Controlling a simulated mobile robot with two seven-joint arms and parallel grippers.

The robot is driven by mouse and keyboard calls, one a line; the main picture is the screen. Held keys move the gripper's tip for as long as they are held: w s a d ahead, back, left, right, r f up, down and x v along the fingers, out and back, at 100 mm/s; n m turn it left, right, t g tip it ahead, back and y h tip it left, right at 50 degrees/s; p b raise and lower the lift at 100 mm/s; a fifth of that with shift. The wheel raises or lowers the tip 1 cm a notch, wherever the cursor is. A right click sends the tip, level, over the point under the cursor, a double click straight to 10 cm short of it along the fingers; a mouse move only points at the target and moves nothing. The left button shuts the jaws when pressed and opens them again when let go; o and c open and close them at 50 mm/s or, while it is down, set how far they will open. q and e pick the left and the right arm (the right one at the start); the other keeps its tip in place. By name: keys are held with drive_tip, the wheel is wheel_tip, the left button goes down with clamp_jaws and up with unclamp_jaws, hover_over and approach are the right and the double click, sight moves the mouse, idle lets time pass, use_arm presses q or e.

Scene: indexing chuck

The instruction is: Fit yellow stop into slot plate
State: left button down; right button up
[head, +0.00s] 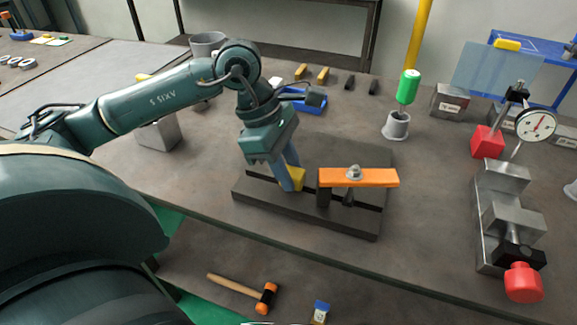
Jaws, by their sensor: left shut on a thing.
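The dark slot plate (262,208) lies on the bench at the middle of the head view, with slots running across it. The yellow stop (298,178) is at the plate's left part, between the fingers of my left gripper (292,182). The gripper points down and is shut on the stop. The fingers hide part of the stop, and I cannot tell whether its underside sits in a slot. An orange clamp bar (365,177) with a nut on top stands on the plate just right of the stop. My right gripper is not in view.
A blue tray (308,105) lies behind my left gripper. A grey cone with a green-handled tool (408,88) stands behind the plate. A steel vise (503,215) and a dial gauge (536,124) are at the right. A mallet (243,291) lies below at the front.

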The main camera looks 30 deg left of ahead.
use_arm(q)
drive_tip(key=shift+f, duration=0.1)
drive_tip(key=c, duration=1.1)
unclamp_jaws()
drive_tip(key=shift+o, duration=0.2)
drive_tip(key=v, duration=1.3)
drive_tip(key=shift+p, duration=0.35)
